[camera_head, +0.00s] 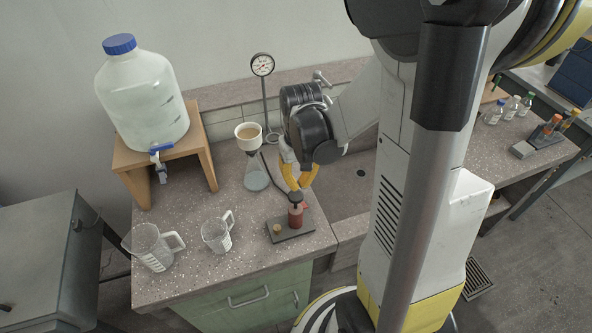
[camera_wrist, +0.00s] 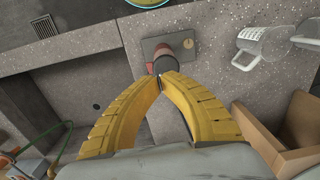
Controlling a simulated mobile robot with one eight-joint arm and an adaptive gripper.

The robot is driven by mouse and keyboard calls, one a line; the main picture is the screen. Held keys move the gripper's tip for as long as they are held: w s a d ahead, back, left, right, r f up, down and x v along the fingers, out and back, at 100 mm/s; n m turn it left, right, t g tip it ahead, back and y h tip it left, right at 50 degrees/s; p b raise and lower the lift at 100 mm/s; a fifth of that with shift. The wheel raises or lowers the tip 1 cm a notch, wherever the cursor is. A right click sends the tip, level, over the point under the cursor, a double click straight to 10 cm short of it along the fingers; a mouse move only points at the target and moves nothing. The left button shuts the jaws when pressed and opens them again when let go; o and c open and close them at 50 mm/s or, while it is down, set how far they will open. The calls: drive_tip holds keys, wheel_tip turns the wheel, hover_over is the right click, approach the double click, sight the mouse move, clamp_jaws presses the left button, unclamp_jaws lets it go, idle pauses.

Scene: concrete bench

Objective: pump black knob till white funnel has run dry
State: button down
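The white funnel (camera_head: 248,131) sits on a clear flask (camera_head: 257,175); tan liquid shows in the funnel and pale liquid in the flask. A red hand pump (camera_head: 296,218) stands upright on a dark plate with its black knob (camera_head: 295,197) on top. The knob (camera_wrist: 166,63) also shows in the wrist view. My gripper (camera_head: 297,188) points down just above the knob. Its yellow fingertips (camera_wrist: 161,79) come together at the knob's edge, with nothing visible between them; whether they touch the knob I cannot tell. The funnel is not in the wrist view.
A dial gauge (camera_head: 262,66) on a stand rises behind the flask. Clear jugs (camera_head: 153,249) (camera_head: 216,235) stand at the bench's front left. A large water bottle (camera_head: 143,100) with a tap stands on a wooden stand (camera_head: 132,167). A sink basin (camera_head: 345,193) lies right of the pump.

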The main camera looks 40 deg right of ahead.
sight(299, 196)
drive_tip(key=shift+f, duration=1)
wheel_tip(299, 196, down, 4)
drive_tip(key=b, duration=0.4)
drive_tip(key=shift+f, duration=0.15)
drive_tip(key=shift+r, duration=0.2)
wheel_tip(299, 196, up, 14)
drive_tip(key=p, duration=0.6)
drive_tip(key=shift+d, duration=0.1)
